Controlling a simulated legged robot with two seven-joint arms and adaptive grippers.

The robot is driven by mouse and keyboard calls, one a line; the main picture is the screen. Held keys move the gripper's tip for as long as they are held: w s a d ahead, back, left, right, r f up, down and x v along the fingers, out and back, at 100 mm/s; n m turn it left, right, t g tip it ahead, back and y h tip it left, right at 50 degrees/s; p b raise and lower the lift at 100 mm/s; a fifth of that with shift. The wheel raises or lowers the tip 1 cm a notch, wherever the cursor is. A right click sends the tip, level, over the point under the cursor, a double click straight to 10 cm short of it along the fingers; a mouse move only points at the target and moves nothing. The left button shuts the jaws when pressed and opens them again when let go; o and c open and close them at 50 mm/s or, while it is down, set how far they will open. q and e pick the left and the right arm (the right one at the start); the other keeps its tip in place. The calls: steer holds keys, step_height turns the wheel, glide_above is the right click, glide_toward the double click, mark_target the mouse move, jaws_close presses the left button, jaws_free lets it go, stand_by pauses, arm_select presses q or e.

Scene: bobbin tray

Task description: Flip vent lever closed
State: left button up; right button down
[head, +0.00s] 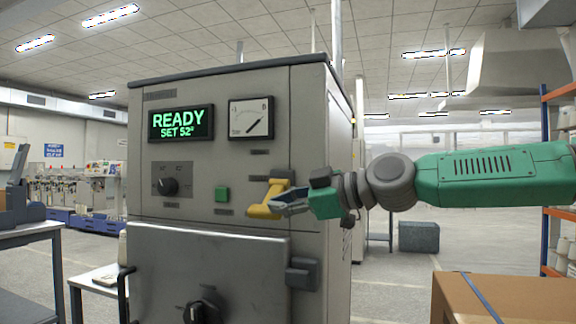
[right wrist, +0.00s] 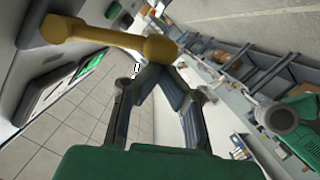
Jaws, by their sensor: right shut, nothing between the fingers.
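The yellow vent lever (head: 262,211) is on the right part of the grey machine's front panel, under a small dark label. It slants from its pivot down to the left in the head view. In the right wrist view the yellow lever (right wrist: 95,34) crosses above the fingertips. My right gripper (head: 277,208) is at the lever's lower part, shut with nothing between its fingers. In the right wrist view my gripper's fingertips (right wrist: 158,72) meet just below the lever's rounded end; I cannot tell whether they touch it. My left gripper is out of view.
The machine (head: 240,175) has a lit READY display (head: 181,123), a dial gauge (head: 251,118), a black knob (head: 168,186) and a green button (head: 222,194). Below is a metal door (head: 205,265) with a latch (head: 302,274). A cardboard box (head: 500,295) stands at lower right.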

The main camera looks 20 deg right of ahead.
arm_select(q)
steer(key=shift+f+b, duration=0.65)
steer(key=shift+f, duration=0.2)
arm_select(e)
steer(key=shift+w+d+f+n, duration=0.1)
steer(key=shift+d+f+n, duration=0.1)
steer(key=shift+f, duration=0.25)
steer(key=shift+w+d+f+n, duration=0.1)
steer(key=shift+d+f+n, duration=0.1)
steer(key=shift+f, duration=0.25)
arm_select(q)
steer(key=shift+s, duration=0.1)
arm_select(e)
steer(key=shift+f, duration=0.15)
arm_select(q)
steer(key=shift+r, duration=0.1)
arm_select(e)
steer(key=shift+a, duration=0.1)
